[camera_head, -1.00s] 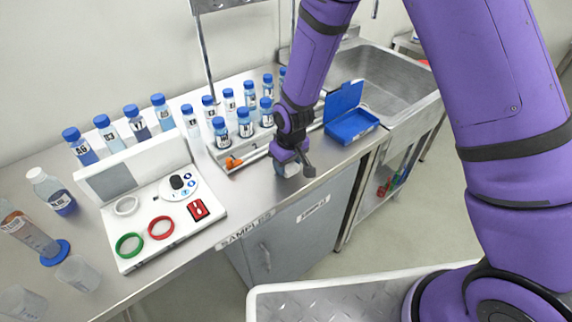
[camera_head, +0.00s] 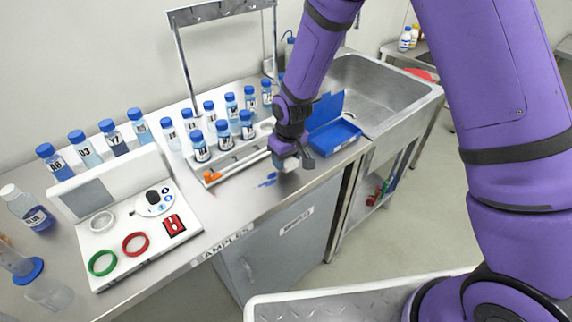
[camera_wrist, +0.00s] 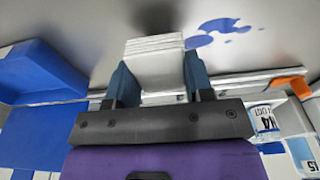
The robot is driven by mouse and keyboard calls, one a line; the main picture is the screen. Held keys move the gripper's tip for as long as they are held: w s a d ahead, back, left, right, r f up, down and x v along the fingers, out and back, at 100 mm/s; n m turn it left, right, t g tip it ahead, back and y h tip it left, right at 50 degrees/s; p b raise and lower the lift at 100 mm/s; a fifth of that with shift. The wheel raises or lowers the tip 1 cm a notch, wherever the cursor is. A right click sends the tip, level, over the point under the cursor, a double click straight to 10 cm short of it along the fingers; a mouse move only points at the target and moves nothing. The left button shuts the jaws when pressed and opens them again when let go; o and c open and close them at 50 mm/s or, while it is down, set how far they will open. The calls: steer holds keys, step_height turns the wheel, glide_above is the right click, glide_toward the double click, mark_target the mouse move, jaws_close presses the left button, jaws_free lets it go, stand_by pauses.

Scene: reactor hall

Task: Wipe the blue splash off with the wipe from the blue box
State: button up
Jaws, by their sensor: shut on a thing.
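The blue splash (camera_head: 267,181) lies on the steel bench top, a few spots and a larger blot, left of my gripper. It also shows in the wrist view (camera_wrist: 215,27). My gripper (camera_head: 287,160) is low over the bench near its front edge, shut on a white folded wipe (camera_wrist: 155,62). The wipe's far end is close beside the splash in the wrist view; whether it touches the bench I cannot tell. The blue box (camera_head: 334,138) stands open to the right of my gripper, lid up, and also shows at the left of the wrist view (camera_wrist: 40,72).
A rack (camera_head: 236,158) of blue-capped bottles stands behind and left of my gripper, with an orange-tipped tool (camera_head: 212,176) along its front. A white panel (camera_head: 135,225) with coloured rings is at the left. The sink (camera_head: 385,90) is at the right.

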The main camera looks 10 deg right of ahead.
steer(key=shift+r, duration=2.6)
steer(key=shift+d, duration=0.1)
